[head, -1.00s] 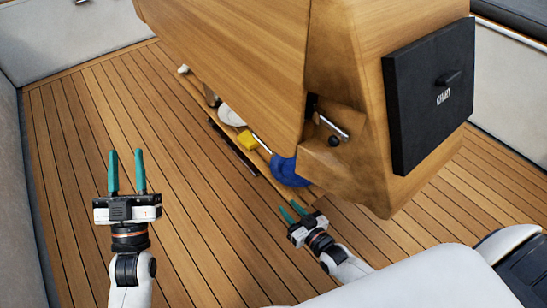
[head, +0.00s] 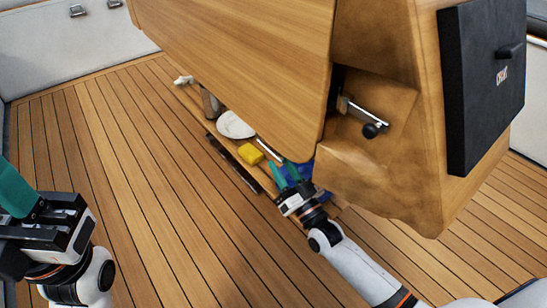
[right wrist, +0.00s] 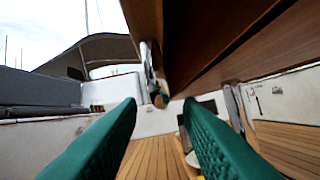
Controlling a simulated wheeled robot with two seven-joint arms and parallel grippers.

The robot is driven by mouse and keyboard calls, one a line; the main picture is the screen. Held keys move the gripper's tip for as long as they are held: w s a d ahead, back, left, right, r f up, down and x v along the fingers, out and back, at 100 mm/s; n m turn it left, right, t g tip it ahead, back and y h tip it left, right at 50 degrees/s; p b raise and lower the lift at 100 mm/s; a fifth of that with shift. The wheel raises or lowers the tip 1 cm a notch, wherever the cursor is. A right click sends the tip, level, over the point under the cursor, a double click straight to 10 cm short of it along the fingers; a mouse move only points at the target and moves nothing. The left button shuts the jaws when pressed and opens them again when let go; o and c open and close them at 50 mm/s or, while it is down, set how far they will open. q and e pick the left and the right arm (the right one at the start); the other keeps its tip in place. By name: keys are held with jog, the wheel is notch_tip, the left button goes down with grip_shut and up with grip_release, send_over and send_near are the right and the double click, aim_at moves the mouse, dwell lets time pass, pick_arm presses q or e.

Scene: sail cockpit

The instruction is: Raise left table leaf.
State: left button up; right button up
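The left table leaf (head: 240,60) is a wooden panel that hangs down along the side of the wooden table pedestal (head: 375,40). A metal latch with a black knob (head: 370,130) sits in a recess at the near end of the pedestal, beside the leaf's edge. My right gripper (head: 285,175) is open and empty, just below the leaf's lower near corner. In the right wrist view its green fingers (right wrist: 160,125) are spread apart, with wood above them. My left gripper (head: 15,190) is at the left edge, partly cut off, so its opening does not show.
Under the leaf are a yellow sponge (head: 250,154), a white plate (head: 235,125) and a blue item (head: 305,170) partly behind my right gripper. A black panel (head: 482,85) covers the pedestal's end. The plank floor (head: 130,180) to the left is clear.

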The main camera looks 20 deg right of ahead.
aim_at(277, 159)
jog(key=shift+b+x, duration=0.5)
jog(key=shift+x, duration=1.75)
jog(key=shift+c, duration=0.2)
grip_shut()
